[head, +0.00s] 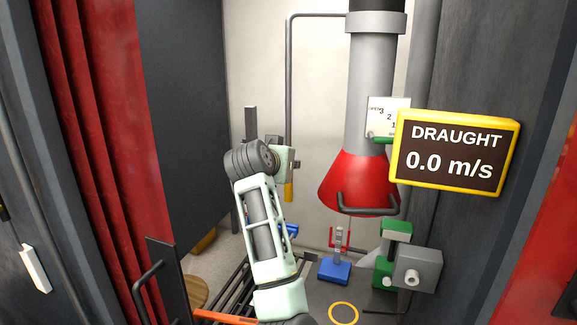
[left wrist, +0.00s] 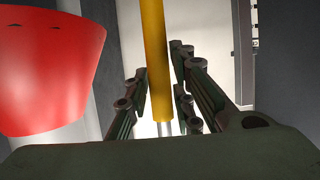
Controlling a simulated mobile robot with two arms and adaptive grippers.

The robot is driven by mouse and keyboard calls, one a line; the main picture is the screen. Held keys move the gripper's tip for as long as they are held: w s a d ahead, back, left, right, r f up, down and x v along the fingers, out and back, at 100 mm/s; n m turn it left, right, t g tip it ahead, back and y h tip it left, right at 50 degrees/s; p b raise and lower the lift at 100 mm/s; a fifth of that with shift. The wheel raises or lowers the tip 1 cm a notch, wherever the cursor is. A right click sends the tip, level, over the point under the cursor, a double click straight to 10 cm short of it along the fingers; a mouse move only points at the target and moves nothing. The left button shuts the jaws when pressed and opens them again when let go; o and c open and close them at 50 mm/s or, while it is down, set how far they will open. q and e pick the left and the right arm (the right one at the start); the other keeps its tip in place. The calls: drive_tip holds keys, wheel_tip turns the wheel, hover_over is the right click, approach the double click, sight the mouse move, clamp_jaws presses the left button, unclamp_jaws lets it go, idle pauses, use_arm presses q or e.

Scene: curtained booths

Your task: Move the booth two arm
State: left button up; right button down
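A grey duct arm (head: 371,90) hangs at centre right in the head view. Its red hood (head: 352,180) has a dark bar handle (head: 367,208) across the front; the hood also shows at the left of the left wrist view (left wrist: 48,70). A yellow rod-shaped handle (head: 289,192) hangs left of the hood. My left gripper (head: 284,160) is beside the yellow handle, partly hidden behind my wrist. In the left wrist view its fingers (left wrist: 158,72) stand apart on both sides of the yellow handle (left wrist: 155,45), with narrow gaps. My right gripper is not in view.
A yellow-framed display (head: 453,152) reads DRAUGHT 0.0 m/s. A numbered card (head: 392,106) sits beside the duct. Below are a blue-based stand (head: 334,271), a green and grey device (head: 397,240) and a yellow ring (head: 343,313). A red curtain (head: 100,110) and dark panel (head: 190,110) bound the left.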

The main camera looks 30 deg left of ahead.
use_arm(q)
drive_tip(key=shift+o, duration=1.4)
drive_tip(key=shift+w+d+f, duration=0.1)
drive_tip(key=shift+d, duration=0.05)
drive_tip(key=v, duration=1.2)
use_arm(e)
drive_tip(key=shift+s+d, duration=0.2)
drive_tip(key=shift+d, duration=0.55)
